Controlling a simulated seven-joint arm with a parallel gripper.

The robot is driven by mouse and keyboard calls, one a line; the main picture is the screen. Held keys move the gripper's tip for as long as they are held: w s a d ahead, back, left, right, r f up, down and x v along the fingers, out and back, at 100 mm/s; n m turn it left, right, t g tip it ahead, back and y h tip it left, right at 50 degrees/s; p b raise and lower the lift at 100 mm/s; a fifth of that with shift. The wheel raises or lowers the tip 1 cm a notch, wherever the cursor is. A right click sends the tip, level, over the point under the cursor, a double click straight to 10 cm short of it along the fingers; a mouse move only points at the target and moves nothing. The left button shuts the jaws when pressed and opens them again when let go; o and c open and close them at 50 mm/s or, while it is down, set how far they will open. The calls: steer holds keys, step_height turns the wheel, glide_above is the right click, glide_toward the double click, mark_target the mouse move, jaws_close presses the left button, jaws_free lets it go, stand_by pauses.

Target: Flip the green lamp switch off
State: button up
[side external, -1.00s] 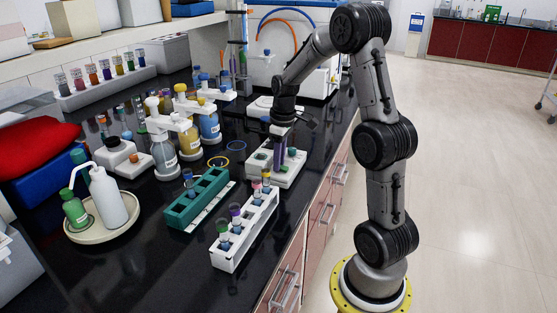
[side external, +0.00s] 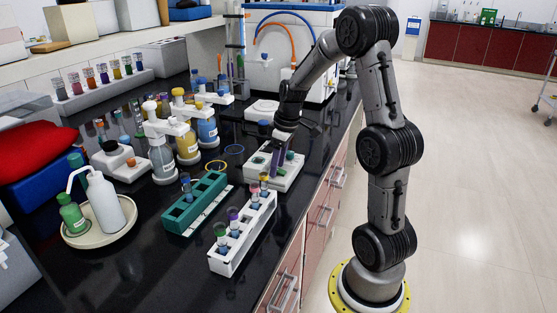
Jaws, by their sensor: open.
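My gripper (side external: 279,146) is at the far right part of the black bench, low over a white block-shaped unit (side external: 284,180) that holds dark purple tubes (side external: 275,163). Its jaws are open, but the fingertips are small and dark here. I cannot tell whether they touch the unit or the tubes. A small green part (side external: 290,156) shows just right of the tubes, close under the gripper. I cannot make out a green lamp or its switch for certain, nor any switch position.
A white rack (side external: 244,232) and a green rack (side external: 195,203) with tubes stand in front. Bottles in a white holder (side external: 180,125) stand to the left. A white wash bottle (side external: 104,203) stands on a round tray (side external: 75,238).

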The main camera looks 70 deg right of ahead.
mark_target(286, 173)
step_height(286, 173, up, 14)
steer(key=s, duration=0.2)
steer(key=shift+s+f, duration=0.2)
steer(key=shift+s, duration=0.05)
stand_by(0.4)
steer(key=s+a+r+n+t, duration=0.1)
steer(key=a+r+n, duration=0.15)
steer(key=a, duration=0.55)
steer(key=a+r+n+t, duration=0.1)
steer(key=a+r, duration=0.2)
steer(key=a, duration=0.4)
steer(key=s+a+f+m+t, duration=0.1)
steer(key=s+a+f+m, duration=0.2)
steer(key=s+a+f, duration=0.4)
steer(key=s+a, duration=0.2)
steer(key=s, duration=0.2)
steer(key=shift+s+f+t, duration=0.15)
steer(key=shift+f+t, duration=0.15)
steer(key=shift+m, duration=0.25)
